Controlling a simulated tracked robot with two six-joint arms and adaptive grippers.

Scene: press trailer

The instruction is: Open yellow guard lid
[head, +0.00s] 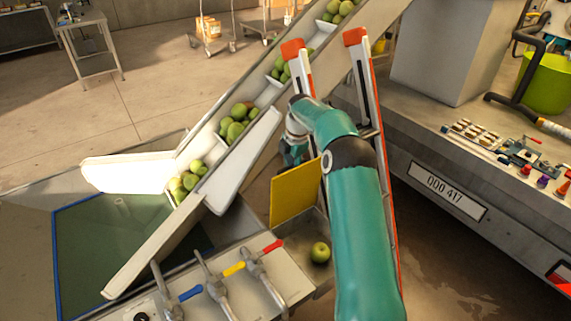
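The yellow guard lid (295,194) is a flat plate standing steeply raised, beside a grey open-topped box (287,240) behind the valve panel. Its right edge meets my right arm in the picture, and I cannot tell whether they touch. My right gripper (291,153) is just above the lid's top edge in the picture, dark and partly hidden by my own teal wrist. Its fingers are too unclear to show whether it is open or shut. My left gripper is out of view.
A panel with blue, yellow and red handled valves (215,287) is in front. A sloping conveyor (222,160) carries fruit on the left. An orange-tipped ladder (362,85) stands behind my arm, and a trailer bed (455,150) lies right.

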